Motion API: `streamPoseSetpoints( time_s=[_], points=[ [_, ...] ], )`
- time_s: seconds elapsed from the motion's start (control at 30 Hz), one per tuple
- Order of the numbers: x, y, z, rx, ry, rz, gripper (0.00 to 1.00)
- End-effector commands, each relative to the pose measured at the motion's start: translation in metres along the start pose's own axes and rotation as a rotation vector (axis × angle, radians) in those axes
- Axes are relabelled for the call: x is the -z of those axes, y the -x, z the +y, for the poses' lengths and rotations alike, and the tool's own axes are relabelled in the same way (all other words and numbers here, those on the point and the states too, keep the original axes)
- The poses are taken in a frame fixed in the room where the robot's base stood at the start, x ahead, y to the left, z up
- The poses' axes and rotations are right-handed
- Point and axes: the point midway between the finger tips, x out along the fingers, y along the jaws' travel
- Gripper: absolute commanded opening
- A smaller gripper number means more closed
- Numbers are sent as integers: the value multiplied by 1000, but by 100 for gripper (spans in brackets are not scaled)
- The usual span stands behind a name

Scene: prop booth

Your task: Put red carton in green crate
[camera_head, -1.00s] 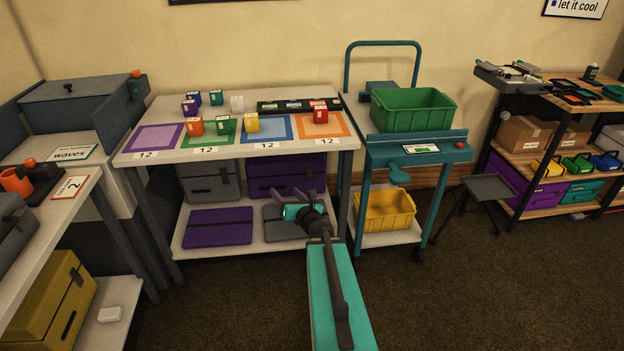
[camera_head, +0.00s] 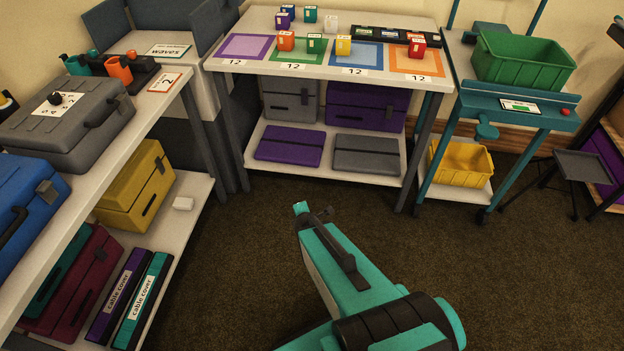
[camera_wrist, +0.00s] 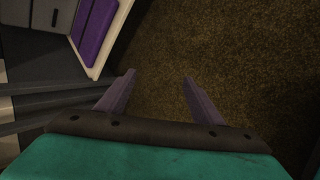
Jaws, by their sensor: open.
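The red carton (camera_head: 417,48) stands on the orange-bordered mat at the right end of the white table, in the head view. The green crate (camera_head: 522,64) sits on top of the teal cart to the right of that table. Its visible inside looks empty. My gripper (camera_wrist: 157,84) shows in the wrist view with two fingers spread apart, nothing between them, over brown carpet. In the head view my arm reaches low over the floor in front of the table, well away from the carton and the crate.
Orange, green, yellow, white, purple and blue cartons share the white table (camera_head: 345,69). A yellow bin (camera_head: 462,166) is on the cart's lower shelf. A bench with cases (camera_head: 66,123) stands at the left. A small grey stand (camera_head: 583,165) is at the right. Carpet between is clear.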

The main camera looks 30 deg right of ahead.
Motion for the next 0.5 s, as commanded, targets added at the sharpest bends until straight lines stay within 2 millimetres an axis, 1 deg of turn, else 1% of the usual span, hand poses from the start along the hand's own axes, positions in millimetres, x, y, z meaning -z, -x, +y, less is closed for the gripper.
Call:
streamPoseSetpoints(
  time_s=[0.03,0.07,0.1,0.17,0.2,0.27,0.3,0.37,0.4,0.5],
  points=[
    [11,1,-25,69,-69,-2,61],
    [16,2,-39,109,-114,-7,61],
    [22,4,-58,163,-175,-16,61],
    [31,8,-85,245,-268,-35,61],
    [36,12,-103,299,-330,-52,61],
    [43,19,-129,379,-419,-83,61],
    [47,25,-145,432,-481,-107,61],
    [53,35,-169,511,-571,-148,61],
    [56,42,-184,561,-632,-179,61],
    [64,63,-217,684,-780,-270,61]
  ],
)
